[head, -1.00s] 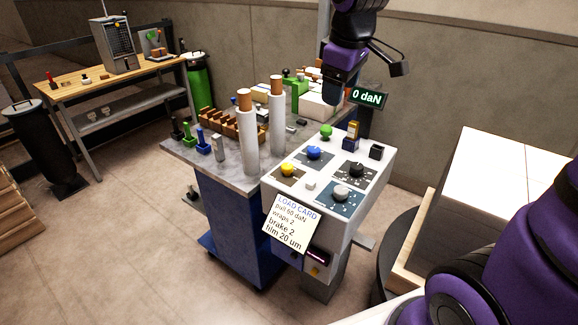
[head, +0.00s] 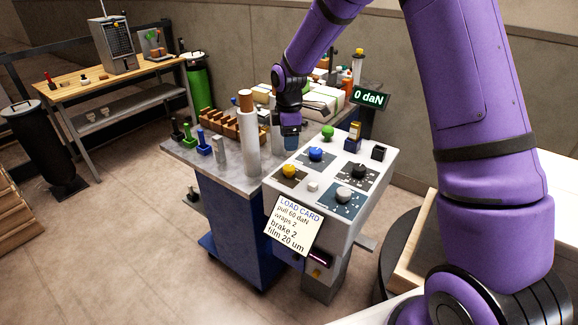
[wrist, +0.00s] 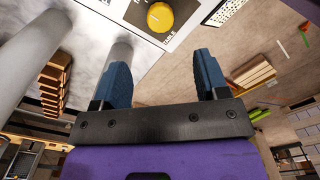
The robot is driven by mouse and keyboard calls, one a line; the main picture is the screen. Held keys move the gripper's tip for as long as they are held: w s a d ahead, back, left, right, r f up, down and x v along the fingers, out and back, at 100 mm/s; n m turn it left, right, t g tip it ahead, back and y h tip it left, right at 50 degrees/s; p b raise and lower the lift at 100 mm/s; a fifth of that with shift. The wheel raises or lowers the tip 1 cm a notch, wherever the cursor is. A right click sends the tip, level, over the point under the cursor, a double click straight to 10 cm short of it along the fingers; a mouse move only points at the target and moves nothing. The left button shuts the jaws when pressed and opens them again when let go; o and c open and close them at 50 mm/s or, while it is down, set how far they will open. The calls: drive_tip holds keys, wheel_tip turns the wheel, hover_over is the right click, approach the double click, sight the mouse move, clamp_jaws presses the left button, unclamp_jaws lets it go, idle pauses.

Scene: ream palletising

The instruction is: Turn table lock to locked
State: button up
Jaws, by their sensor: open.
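The control panel (head: 320,209) is a pale box with several knobs; its small labels are too small to read, so I cannot tell for sure which is the table lock. A yellow knob (head: 289,171) is at its left. A blue knob (head: 315,154), a black knob (head: 358,171) and a grey knob (head: 344,194) sit on dark plates. My gripper (head: 291,143) is above the panel's far left edge, apart from the knobs. In the wrist view my gripper (wrist: 160,72) is open and empty, with the yellow knob (wrist: 159,17) beyond the fingertips.
A white roll with a brown top (head: 249,135) stands close left of my gripper on the grey table (head: 182,152). A load card (head: 293,226) hangs on the panel's front. A green button (head: 327,132) and a 0 daN display (head: 369,99) are at the back.

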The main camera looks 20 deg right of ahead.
sight(289, 167)
wheel_tip(289, 167, down, 10)
drive_tip(key=shift+f, duration=0.25)
idle(0.4)
drive_tip(key=c, duration=0.9)
